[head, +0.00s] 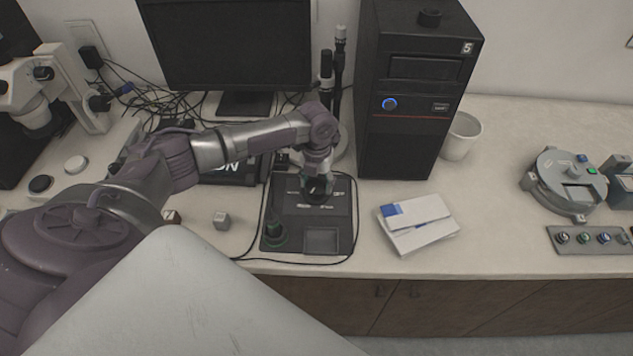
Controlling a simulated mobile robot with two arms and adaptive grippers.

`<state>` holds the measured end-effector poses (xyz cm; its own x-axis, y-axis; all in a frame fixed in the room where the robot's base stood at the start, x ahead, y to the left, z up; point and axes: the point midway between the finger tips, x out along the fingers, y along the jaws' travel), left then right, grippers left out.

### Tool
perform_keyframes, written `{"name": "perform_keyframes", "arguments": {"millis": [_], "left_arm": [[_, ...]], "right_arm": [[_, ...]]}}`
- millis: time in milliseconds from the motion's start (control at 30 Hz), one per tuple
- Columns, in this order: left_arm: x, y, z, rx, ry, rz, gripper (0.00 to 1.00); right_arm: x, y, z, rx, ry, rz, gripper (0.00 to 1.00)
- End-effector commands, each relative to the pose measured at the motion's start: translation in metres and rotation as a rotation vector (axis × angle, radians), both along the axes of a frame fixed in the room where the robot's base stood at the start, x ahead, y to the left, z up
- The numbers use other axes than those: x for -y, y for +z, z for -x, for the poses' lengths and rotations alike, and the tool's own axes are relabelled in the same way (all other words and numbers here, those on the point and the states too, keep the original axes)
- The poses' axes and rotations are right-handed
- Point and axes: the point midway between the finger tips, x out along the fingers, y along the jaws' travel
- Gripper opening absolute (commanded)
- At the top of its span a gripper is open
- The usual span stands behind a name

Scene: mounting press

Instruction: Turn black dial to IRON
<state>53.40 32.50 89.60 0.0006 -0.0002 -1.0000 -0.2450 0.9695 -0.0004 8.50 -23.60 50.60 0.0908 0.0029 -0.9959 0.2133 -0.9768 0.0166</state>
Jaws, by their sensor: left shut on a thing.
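A black control box (340,215) lies flat on the bench in the middle of the head view. My left gripper (318,182) points down over the upper part of the box and is shut on the black dial (318,197). The gripper hides most of the dial. Small light labels are printed around it, too small to read. I cannot tell which label the dial points to. My right gripper is not in view.
A dark green round control (275,236) stands at the box's front left. White and blue boxes (418,222) lie to the right. A black computer tower (410,100) and monitor (228,45) stand behind.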

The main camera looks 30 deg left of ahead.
Motion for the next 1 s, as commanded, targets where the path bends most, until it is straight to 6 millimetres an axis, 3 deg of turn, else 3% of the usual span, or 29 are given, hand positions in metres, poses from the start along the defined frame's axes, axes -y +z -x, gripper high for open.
{"name": "perform_keyframes", "arguments": {"millis": [533,567,700,1000], "left_arm": [[0.001,-0.0015,0.0014,-0.004,-0.027,0.001,0.24],[0.001,-0.0015,0.0014,-0.004,-0.027,0.001,0.62],[0.0007,-0.0011,0.0011,-0.003,-0.026,0.001,0.84],[0.0001,0.0002,0.0003,-0.001,-0.025,0.0,0.84]], "right_arm": [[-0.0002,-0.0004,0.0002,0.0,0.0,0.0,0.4],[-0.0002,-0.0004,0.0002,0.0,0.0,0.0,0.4],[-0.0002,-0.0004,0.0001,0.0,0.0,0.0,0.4],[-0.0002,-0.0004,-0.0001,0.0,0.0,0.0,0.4]]}}
